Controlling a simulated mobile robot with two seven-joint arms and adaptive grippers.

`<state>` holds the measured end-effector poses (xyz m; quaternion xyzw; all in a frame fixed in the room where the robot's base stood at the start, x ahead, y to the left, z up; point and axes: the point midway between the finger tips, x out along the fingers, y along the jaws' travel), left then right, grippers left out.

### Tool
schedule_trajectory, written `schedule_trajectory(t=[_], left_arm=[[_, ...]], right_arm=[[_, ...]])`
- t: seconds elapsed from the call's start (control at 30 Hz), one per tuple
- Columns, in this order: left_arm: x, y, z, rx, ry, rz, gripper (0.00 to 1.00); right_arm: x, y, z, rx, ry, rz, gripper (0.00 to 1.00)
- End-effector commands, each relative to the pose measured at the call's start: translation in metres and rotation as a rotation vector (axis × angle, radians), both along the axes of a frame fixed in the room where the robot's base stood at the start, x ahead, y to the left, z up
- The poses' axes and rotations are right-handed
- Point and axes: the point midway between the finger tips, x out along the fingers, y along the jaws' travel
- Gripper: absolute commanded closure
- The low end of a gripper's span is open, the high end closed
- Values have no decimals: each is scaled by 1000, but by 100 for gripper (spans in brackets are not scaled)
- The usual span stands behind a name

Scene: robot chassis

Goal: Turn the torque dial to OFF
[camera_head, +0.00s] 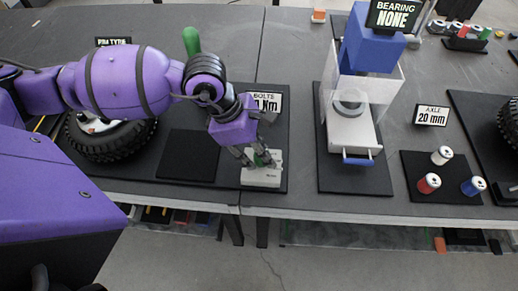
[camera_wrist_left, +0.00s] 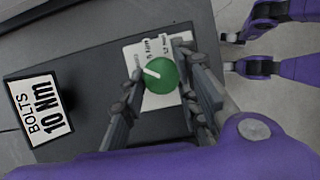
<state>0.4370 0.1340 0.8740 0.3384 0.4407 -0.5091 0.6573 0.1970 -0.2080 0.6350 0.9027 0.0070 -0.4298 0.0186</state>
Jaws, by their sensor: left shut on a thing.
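The torque dial (camera_wrist_left: 161,76) is a round green knob with a white pointer line, on a white box (camera_head: 262,178) at the front edge of a black mat. In the wrist view the pointer aims up and left. Printed Nm labels (camera_wrist_left: 160,47) show on the box plate, partly hidden by a finger; I cannot make out an OFF mark. My left gripper (camera_head: 257,160) reaches down over the box, its fingers (camera_wrist_left: 163,92) on both sides of the dial and shut on it. My right gripper (camera_wrist_left: 229,52) shows at the upper right of the wrist view, its fingertips apart and empty.
A BOLTS 10 Nm sign (camera_wrist_left: 40,107) stands behind the box. A tire (camera_head: 110,140) lies to the left, and a blue and white press (camera_head: 370,50) stands to the right. Three small cylinders (camera_head: 429,183) sit further right. The table's front edge is close to the box.

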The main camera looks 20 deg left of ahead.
Motion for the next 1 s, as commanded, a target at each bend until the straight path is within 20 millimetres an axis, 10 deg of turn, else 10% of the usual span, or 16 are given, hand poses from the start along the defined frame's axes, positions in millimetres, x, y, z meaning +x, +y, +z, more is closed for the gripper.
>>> schedule_trajectory(t=[1.0], left_arm=[[1,3,4,1,-14,520,97]], right_arm=[[6,0,15,2,-18,-5,60]])
